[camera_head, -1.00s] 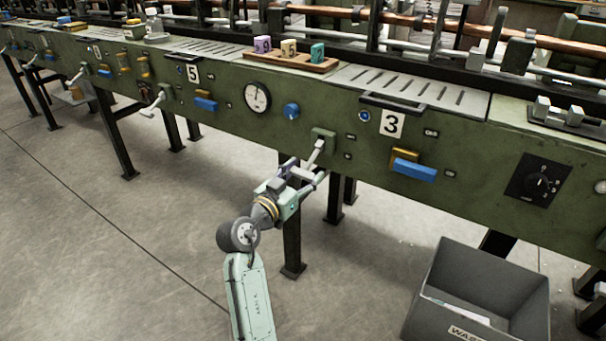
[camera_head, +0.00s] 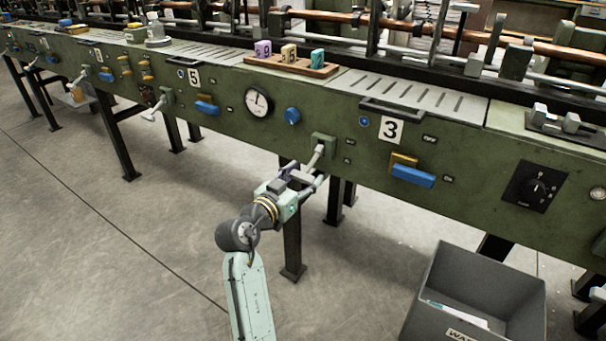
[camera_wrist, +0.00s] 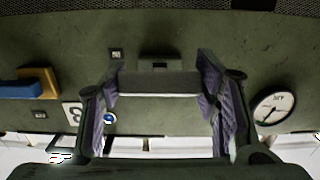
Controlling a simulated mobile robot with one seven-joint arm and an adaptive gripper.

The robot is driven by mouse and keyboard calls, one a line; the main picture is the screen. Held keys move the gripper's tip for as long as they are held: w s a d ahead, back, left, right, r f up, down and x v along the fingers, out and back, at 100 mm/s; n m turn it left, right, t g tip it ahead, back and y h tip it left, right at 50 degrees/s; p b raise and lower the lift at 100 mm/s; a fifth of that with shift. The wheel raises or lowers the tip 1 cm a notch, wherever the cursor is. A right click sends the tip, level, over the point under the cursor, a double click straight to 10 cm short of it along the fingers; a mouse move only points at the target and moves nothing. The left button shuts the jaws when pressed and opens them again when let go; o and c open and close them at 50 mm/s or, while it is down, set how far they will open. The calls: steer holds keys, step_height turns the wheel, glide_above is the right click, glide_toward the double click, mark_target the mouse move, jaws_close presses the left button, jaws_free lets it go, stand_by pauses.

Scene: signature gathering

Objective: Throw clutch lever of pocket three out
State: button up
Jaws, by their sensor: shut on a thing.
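The clutch lever (camera_head: 319,157) of pocket three is a short pale grey lever. It slopes down from a green bracket on the front panel (camera_head: 460,190), left of the label 3 (camera_head: 391,130). My gripper (camera_head: 311,181) is shut on the lever's lower end, below the bracket. In the wrist view, my gripper's purple-padded fingers (camera_wrist: 162,85) stand on both sides of a grey crossbar, the lever's handle (camera_wrist: 160,84). The fingers cover the ends of the handle.
A blue block (camera_head: 412,176) sticks out below the label 3. A gauge (camera_head: 257,101) and blue knob (camera_head: 292,115) are to the left. A grey bin (camera_head: 520,285) holding a pen-like item stands at lower right. Black legs (camera_head: 292,245) stand under the machine. The floor at left is clear.

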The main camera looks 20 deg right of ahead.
mark_target(313, 160)
steer(key=r+y+p, duration=0.1)
steer(key=p, duration=0.2)
steer(key=r+g+y+p, duration=0.1)
steer(key=r+p, duration=0.1)
steer(key=p, duration=0.1)
steer(key=r+g+y+p, duration=0.1)
steer(key=p, duration=0.2)
steer(key=shift+s+a+r, duration=0.2)
steer(key=shift+a+r, duration=0.1)
steer(key=shift+r, duration=0.1)
step_height(313, 160, up, 2)
steer(key=shift+w+d+r+p, duration=0.1)
steer(key=shift+d+p, duration=0.05)
steer(key=shift+p, duration=0.3)
steer(key=shift+w+d+r+p, duration=0.15)
steer(key=shift+r+p, duration=0.05)
steer(key=shift+r, duration=0.3)
steer(key=shift+w+d+r+p, duration=0.1)
steer(key=shift+r+p, duration=0.05)
steer(key=shift+r, duration=0.3)
steer(key=o, duration=1.7)
steer(key=shift+f, duration=0.15)
steer(key=v, duration=1.2)
